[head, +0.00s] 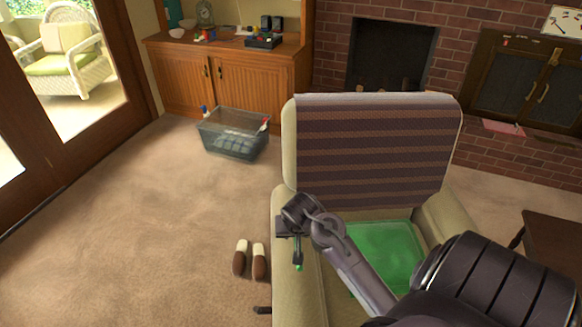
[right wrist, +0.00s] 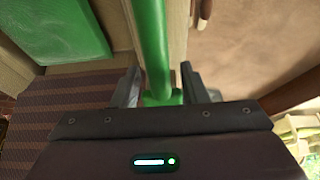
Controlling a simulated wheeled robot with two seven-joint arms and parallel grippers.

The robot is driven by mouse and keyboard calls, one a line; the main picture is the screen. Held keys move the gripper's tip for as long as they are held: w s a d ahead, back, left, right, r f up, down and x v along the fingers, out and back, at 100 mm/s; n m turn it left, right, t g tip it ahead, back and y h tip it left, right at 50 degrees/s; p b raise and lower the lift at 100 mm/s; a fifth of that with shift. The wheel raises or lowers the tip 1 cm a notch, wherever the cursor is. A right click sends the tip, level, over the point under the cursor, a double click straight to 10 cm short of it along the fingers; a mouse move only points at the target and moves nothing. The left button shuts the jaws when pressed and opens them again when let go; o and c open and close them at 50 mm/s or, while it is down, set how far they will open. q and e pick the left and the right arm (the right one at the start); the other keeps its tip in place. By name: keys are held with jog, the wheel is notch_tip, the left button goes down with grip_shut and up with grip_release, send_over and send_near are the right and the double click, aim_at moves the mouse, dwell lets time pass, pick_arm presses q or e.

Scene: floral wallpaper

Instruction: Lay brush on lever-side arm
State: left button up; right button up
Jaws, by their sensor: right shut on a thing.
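The brush shows as a green handle (right wrist: 152,45) between the fingers of my right gripper (right wrist: 160,92) in the right wrist view. In the head view only a small green bit of the brush (head: 299,268) shows below my right gripper (head: 297,258). My right gripper is shut on the brush, over the chair's left arm (head: 293,292). A dark lever (head: 262,310) sticks out from the chair's outer left side, by this arm. In the right wrist view the beige arm (right wrist: 178,30) runs behind the brush; whether they touch I cannot tell. My left gripper is out of view.
The armchair has a striped back cover (head: 375,150) and a green seat pad (head: 385,250). A pair of slippers (head: 250,262) lies on the carpet left of the chair. A clear bin (head: 232,140) stands by the wooden cabinet (head: 235,80). A dark table (head: 555,245) stands at right.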

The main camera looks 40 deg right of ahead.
notch_tip(320, 180, down, 13)
jog(key=shift+r+b, duration=0.2)
jog(key=shift+b, duration=0.2)
jog(key=shift+d+f, duration=0.1)
jog(key=shift+f, duration=1.8)
jog(key=shift+f+b, duration=0.1)
jog(key=shift+b, duration=0.2)
jog(key=shift+f, duration=0.15)
jog(key=o, duration=0.8)
jog(key=shift+o, duration=0.4)
